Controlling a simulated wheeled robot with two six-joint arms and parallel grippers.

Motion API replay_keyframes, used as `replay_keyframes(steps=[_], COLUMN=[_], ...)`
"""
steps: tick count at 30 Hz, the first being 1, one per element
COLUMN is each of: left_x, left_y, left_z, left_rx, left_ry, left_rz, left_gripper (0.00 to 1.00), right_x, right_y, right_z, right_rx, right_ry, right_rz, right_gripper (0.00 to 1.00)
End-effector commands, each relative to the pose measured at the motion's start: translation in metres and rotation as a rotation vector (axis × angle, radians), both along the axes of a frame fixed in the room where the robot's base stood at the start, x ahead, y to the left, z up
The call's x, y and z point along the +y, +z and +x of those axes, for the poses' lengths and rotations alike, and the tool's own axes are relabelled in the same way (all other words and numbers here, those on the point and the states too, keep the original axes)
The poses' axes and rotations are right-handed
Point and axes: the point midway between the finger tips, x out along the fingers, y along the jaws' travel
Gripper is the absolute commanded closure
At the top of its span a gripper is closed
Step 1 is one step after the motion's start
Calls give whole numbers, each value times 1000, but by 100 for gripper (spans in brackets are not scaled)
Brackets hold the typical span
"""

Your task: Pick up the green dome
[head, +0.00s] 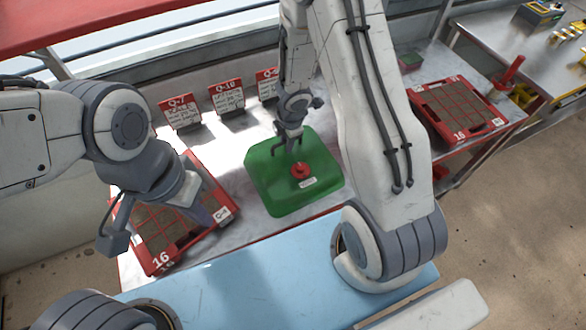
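The green dome (268,184) sits on the pale bench in the middle of the head view. It has a red knob (302,170) on top and a small white label in front of the knob. My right gripper (287,148) is over the back part of the dome, just behind and left of the knob. Its fingers look spread, with nothing between them. My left gripper (208,210) is over the left red tray (152,262), away from the dome. Its fingers overlap in this view, so their opening is unclear.
Several red-topped label cards (226,97) stand along the back of the bench. Another red tray (476,135) marked 16 is at the right, with a red-handled tool (508,76) beside it. A blue surface (260,262) lies in front. My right arm hides the bench right of the dome.

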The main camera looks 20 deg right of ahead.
Motion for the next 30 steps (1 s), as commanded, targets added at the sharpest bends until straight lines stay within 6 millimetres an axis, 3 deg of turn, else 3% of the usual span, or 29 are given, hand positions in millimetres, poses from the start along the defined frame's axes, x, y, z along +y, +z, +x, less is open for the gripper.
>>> replay_keyframes(steps=[6,7,9,30], left_x=[0,0,0,0], left_y=[-1,-1,-1,-1], left_z=[0,0,0,0], left_rx=[0,0,0,0], left_ry=[0,0,0,0], left_rz=[0,0,0,0], left_gripper=[100,100,100,100], right_x=[0,0,0,0], right_y=[-1,-1,-1,-1], right_z=[0,0,0,1], right_rx=[0,0,0,-1], right_ry=[0,0,0,0], right_rz=[0,0,0,0], right_gripper=[70,74,100,100])
